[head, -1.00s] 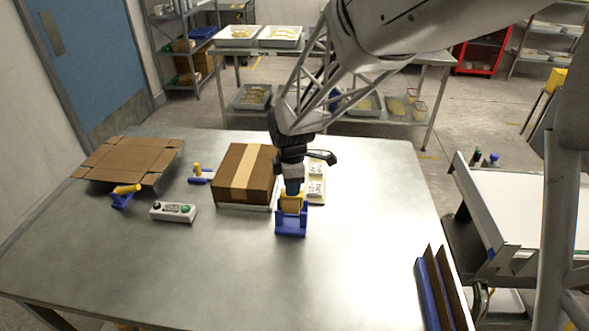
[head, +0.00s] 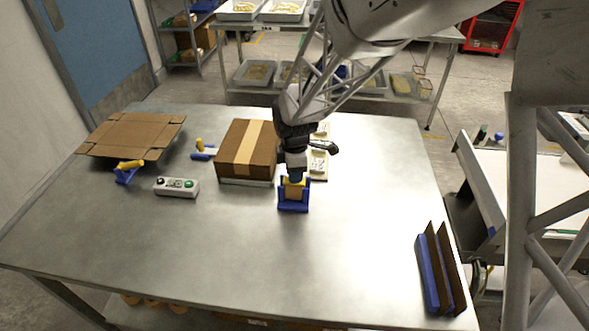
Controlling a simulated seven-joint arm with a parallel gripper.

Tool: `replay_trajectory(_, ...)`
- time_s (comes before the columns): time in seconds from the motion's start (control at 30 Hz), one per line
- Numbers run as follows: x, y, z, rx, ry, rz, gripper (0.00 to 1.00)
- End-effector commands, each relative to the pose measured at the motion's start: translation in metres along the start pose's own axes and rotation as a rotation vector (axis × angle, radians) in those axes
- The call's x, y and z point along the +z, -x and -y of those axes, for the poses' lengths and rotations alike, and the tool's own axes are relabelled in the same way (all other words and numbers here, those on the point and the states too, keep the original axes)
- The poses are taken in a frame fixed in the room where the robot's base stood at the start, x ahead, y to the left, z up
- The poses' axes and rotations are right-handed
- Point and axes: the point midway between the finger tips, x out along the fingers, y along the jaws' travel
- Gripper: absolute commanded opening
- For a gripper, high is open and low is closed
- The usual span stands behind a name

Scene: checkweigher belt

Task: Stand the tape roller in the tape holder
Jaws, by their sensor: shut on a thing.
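My gripper (head: 294,176) points down over the table in the head view, shut on the tape roller. The roller's yellow part (head: 294,190) shows just below the fingers; its upper part is mostly hidden by them. The tape holder (head: 293,208) is a blue stand with raised sides on the table, directly under my gripper. The yellow part sits low between the holder's sides. Whether it touches the holder's bottom cannot be told.
A taped brown carton (head: 234,160) stands just left of my gripper, with pale labels (head: 318,165) behind right. A grey button box (head: 177,187), a yellow-and-blue tool (head: 128,169) and flat cardboard (head: 120,136) are left. A blue rack with brown dividers (head: 428,275) is front right. The front table is clear.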

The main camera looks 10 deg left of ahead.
Motion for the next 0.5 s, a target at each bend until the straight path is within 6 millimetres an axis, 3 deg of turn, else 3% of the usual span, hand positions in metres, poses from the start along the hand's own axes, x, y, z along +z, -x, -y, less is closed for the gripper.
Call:
replay_trajectory(0.3, 0.0000, -0.0003, -0.0001, 0.000, 0.000, 0.000, 0.02)
replay_trajectory(0.33, 0.0000, -0.0003, -0.0001, 0.000, 0.000, 0.000, 0.34)
replay_trajectory(0.5, 0.0000, -0.0003, -0.0001, 0.000, 0.000, 0.000, 0.60)
